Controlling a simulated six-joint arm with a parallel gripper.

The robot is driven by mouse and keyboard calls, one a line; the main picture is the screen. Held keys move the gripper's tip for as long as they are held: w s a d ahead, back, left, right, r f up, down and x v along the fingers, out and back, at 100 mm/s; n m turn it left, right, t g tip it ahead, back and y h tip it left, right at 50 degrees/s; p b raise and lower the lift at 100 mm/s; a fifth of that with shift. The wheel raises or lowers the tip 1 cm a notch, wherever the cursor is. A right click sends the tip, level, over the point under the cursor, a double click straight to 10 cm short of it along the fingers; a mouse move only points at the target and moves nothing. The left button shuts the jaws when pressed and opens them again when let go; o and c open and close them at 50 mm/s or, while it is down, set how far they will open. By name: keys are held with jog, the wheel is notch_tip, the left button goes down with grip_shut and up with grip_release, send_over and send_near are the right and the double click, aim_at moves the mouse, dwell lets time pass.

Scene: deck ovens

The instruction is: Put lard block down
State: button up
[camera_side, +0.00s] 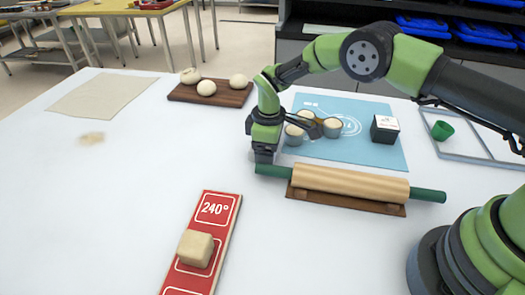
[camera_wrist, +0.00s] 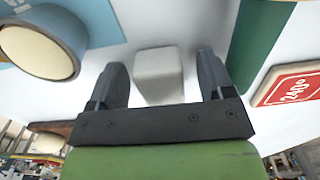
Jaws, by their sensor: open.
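My gripper (camera_wrist: 158,80) is open, with a pale whitish block (camera_wrist: 158,75), likely the lard block, between its two fingers. A gap shows on each side of the block in the wrist view. The block appears to stand on the white table. In the side view my gripper (camera_side: 264,156) is low at the table, just left of the rolling pin's end, and mostly hides this block. A second, beige block (camera_side: 195,248) lies on the red strip (camera_side: 216,208) marked 240°, at the front.
A rolling pin (camera_side: 350,182) with green handles lies on a brown board. Behind it a blue mat (camera_side: 380,155) carries several cups and a dark box (camera_side: 384,129). A wooden board (camera_side: 185,95) with pale rounds and a beige cloth (camera_side: 102,95) lie farther back. The left table is mostly clear.

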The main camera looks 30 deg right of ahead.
jog(key=c, duration=1.1)
